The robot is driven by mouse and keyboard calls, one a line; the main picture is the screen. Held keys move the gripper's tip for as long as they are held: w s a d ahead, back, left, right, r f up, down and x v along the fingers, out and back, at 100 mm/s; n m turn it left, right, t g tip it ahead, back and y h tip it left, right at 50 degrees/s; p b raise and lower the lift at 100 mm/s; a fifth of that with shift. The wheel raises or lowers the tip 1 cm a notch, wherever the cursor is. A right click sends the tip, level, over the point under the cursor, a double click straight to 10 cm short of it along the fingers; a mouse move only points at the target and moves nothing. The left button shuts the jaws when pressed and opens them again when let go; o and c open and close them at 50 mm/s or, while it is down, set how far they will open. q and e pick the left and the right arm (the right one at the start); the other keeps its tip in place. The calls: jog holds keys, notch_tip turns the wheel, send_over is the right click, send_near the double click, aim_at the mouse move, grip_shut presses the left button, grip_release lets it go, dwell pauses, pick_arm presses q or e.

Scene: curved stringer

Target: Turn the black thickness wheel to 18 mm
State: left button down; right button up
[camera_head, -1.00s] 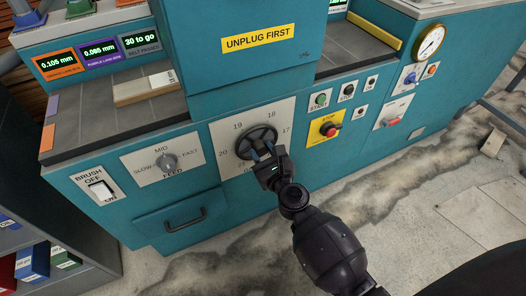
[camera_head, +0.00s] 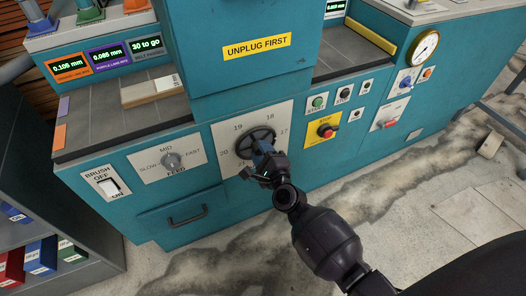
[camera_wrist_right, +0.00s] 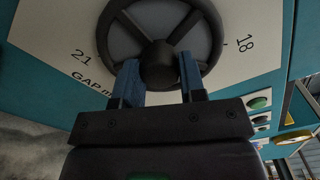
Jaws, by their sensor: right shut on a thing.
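The black thickness wheel (camera_head: 256,139) sits on a white dial plate (camera_head: 224,134) on the teal machine front, with numbers 17 to 20 showing around it in the head view. In the right wrist view the spoked wheel (camera_wrist_right: 160,62) fills the top, with 21 at its left and 18 at its right. My right gripper (camera_head: 262,150) is at the wheel's lower part. In the wrist view its blue fingers (camera_wrist_right: 160,80) are shut on the wheel, one on each side of the hub area. I cannot tell a pointer on the wheel. My left gripper is not in view.
Right of the wheel are a yellow plate with a red stop button (camera_head: 326,131) and a green start button (camera_head: 319,102). Left are the feed knob (camera_head: 171,160), a brush switch (camera_head: 107,186) and a drawer handle (camera_head: 188,214). A shelf with coloured boxes (camera_head: 40,254) stands lower left.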

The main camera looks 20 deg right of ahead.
pick_arm(q)
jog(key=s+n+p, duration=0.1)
jog(key=p, duration=0.2)
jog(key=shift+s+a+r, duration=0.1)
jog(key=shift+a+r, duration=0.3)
pick_arm(e)
jog(key=n, duration=1.1)
jog(key=shift+r, duration=0.15)
pick_arm(q)
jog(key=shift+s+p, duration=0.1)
jog(key=shift+p, duration=0.2)
pick_arm(e)
jog(key=shift+n, duration=0.5)
jog(key=o, duration=0.9)
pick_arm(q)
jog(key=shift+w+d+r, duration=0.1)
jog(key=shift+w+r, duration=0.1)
